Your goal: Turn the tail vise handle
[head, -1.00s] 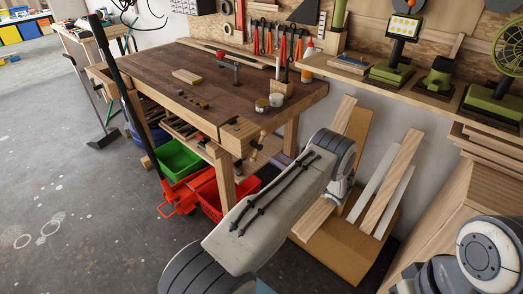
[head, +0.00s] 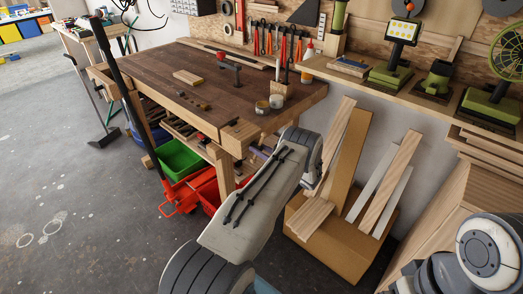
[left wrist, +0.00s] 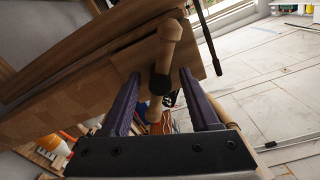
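The tail vise handle (left wrist: 165,57) is a light wooden bar with a rounded knob and a dark collar, beside the end of the bench in the left wrist view. My left gripper (left wrist: 159,76) is open, with one dark finger on each side of the handle. The handle passes between the fingers and looks ungripped; whether either finger touches it is unclear. In the head view my left forearm covers most of the handle and the gripper. The tail vise end (head: 240,133) shows at the bench's near right corner. My right gripper is out of view.
The dark bench top (head: 215,90) carries a wood block (head: 187,77), a can (head: 262,107) and small tools. Green (head: 179,160) and red bins sit below. A cardboard box (head: 335,228) with boards leaning stands right of my left arm. Open floor lies left.

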